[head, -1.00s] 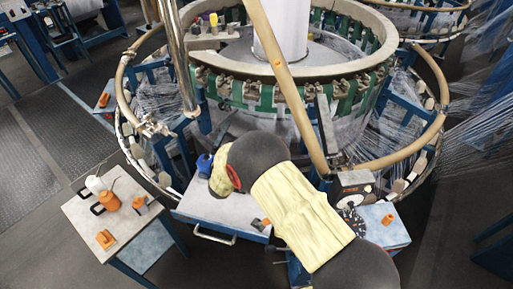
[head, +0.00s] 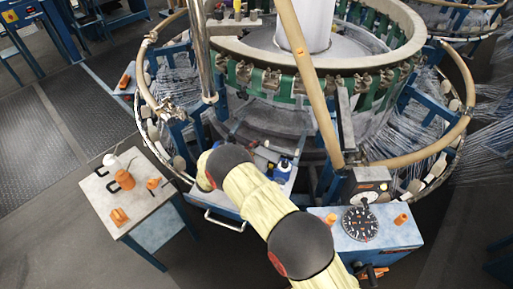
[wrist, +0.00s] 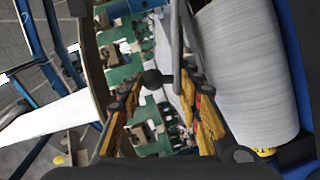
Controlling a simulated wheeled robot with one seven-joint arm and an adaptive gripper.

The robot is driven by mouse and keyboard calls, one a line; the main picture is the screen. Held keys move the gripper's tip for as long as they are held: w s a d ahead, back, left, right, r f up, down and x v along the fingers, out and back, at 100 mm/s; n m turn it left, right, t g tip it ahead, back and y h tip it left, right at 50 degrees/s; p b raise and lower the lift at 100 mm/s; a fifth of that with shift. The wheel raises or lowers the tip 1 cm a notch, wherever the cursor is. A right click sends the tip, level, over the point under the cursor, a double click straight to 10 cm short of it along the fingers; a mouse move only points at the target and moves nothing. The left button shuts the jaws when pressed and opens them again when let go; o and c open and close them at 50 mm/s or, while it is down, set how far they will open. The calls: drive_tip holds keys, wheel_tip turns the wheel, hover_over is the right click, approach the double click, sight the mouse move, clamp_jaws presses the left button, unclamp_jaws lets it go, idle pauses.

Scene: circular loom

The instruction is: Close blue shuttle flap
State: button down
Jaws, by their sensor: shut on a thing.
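In the wrist view my gripper (wrist: 163,92) has its two yellow-and-dark fingers on either side of a black round knob (wrist: 153,78). A grey rod (wrist: 178,45) runs beside the knob. To the right is a large white thread roll (wrist: 245,75) inside a blue frame (wrist: 290,50), which looks like part of the blue shuttle. I cannot tell the flap apart from the frame, nor whether it is open or shut. The fingers seem to hold the knob, though contact is hard to see. In the head view my arm hides the gripper.
A side table (head: 90,190) with orange items is at left. A drawer bench (head: 228,207) and a blue dial cabinet (head: 385,238) stand in front.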

drive_tip(key=shift+w+a+f+b, duration=0.1)
drive_tip(key=shift+a+f+b, duration=0.15)
drive_tip(key=shift+f, duration=0.25)
drive_tip(key=shift+a+f+b, duration=0.1)
drive_tip(key=shift+f+b, duration=0.2)
drive_tip(key=shift+f, duration=0.15)
drive_tip(key=c, duration=1.3)
unclamp_jaws()
drive_tip(key=shift+v, duration=3.95)
